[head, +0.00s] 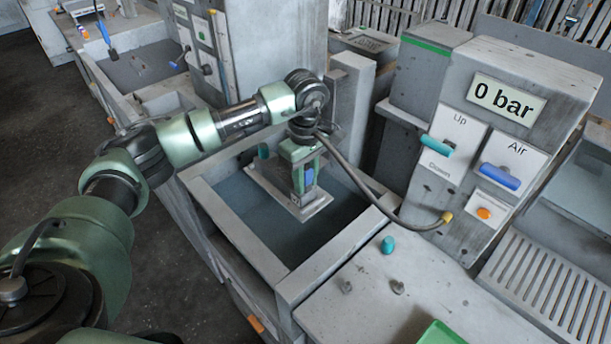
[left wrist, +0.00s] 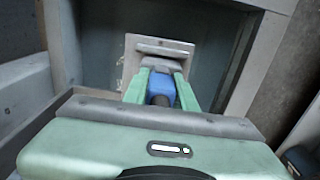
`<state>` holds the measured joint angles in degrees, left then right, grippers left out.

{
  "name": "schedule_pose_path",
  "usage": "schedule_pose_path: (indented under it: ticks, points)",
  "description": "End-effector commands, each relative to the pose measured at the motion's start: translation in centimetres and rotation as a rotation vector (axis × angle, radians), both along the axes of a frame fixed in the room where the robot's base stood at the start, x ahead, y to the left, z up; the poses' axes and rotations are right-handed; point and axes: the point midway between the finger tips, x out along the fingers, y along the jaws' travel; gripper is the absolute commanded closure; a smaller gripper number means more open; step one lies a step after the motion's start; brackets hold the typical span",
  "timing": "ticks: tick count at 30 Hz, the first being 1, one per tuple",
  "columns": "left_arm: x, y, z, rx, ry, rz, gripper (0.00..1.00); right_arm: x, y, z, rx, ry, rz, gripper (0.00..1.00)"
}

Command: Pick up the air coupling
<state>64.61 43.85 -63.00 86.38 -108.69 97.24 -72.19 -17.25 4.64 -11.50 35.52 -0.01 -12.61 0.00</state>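The blue air coupling (head: 309,177) is between the green fingers of my left gripper (head: 305,180), over the sunken tank. In the left wrist view the blue coupling (left wrist: 161,88) fills the space between the fingers (left wrist: 162,90), with no clear gap on either side, so the gripper looks shut on it. A dark round part shows on its near side. A grey hose (head: 365,190) runs from the console's yellow fitting up to my left wrist; its far end is hidden there. A pale flat plate (head: 318,203) lies beyond the fingertips. My right gripper is not in view.
The tank's raised concrete rim (head: 240,238) surrounds the gripper. A console (head: 460,190) with teal and blue levers and a "0 bar" display (head: 507,98) stands to the right. A teal knob (head: 388,245) and green tray (head: 441,334) are on the front ledge.

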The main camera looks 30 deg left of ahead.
Motion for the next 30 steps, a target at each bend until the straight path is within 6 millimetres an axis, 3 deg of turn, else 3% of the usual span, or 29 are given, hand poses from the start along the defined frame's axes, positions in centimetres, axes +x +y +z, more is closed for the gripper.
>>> schedule_pose_path:
  ticks: [17,23,30]
  points:
    - [0.1,0.0,1.1,0.000,-0.004,0.001,1.00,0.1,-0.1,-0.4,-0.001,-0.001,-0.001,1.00]
    - [0.2,0.0,4.2,-0.001,-0.008,0.000,1.00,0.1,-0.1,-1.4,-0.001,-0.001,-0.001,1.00]
    - [0.2,0.0,10.4,-0.002,-0.008,0.001,1.00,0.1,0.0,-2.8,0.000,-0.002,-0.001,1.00]
